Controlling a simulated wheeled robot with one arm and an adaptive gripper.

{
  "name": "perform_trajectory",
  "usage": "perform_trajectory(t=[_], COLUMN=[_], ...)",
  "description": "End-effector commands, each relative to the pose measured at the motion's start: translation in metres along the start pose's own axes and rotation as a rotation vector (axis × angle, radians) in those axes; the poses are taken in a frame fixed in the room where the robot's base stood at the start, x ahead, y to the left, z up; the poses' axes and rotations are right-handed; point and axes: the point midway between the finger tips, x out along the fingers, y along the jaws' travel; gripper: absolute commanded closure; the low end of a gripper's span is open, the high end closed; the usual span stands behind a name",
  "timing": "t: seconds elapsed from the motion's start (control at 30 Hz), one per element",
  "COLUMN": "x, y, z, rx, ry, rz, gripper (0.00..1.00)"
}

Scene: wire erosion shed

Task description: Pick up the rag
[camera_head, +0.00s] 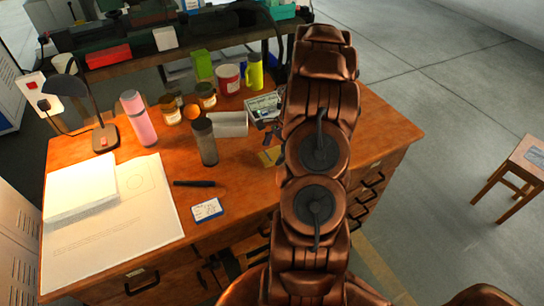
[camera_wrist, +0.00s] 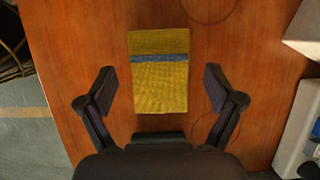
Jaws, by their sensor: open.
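The rag (camera_wrist: 160,88) is a flat yellow rectangle with a blue stripe across it, lying on the wooden desk (camera_wrist: 80,40). In the head view only part of the rag (camera_head: 270,156) shows at the left edge of my arm. In the wrist view my gripper (camera_wrist: 159,92) is open, one finger on each side of the rag with bare desk between. It appears to be above the rag, and nothing is between the fingers. In the head view my arm hides most of the gripper.
A box-like thing (camera_wrist: 298,130) stands at the right in the wrist view.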

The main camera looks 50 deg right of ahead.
Motion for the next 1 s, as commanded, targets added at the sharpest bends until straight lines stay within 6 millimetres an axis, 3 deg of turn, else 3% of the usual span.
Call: perform_trajectory(t=[0.6, 1.0], x=[0.0039, 0.0039], y=[0.0001, 0.0001], z=[-0.0015, -0.0015], rx=[0.0, 0.0], ry=[0.0, 0.0], rz=[0.001, 0.001], gripper=[0.08, 0.5])
